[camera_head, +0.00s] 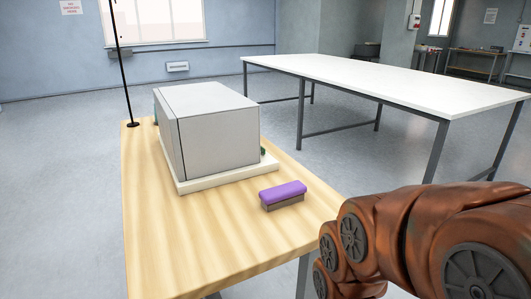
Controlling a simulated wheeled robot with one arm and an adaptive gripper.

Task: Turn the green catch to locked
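A grey box-shaped machine (215,130) stands on a pale base plate (225,178) on the wooden table. A small dark green part (263,151) shows at its right side, just above the base plate. It may be the green catch, but it is mostly hidden and too small to tell its position. A sliver of teal shows behind the machine's left edge. My copper-coloured arm fills the lower right, right of the table. My gripper is out of view.
A purple-topped block (283,194) lies on the wooden table (180,240) in front of the machine. A thin black pole (124,75) stands at the table's back left corner. A long white table (390,84) stands behind. The wooden table's front is clear.

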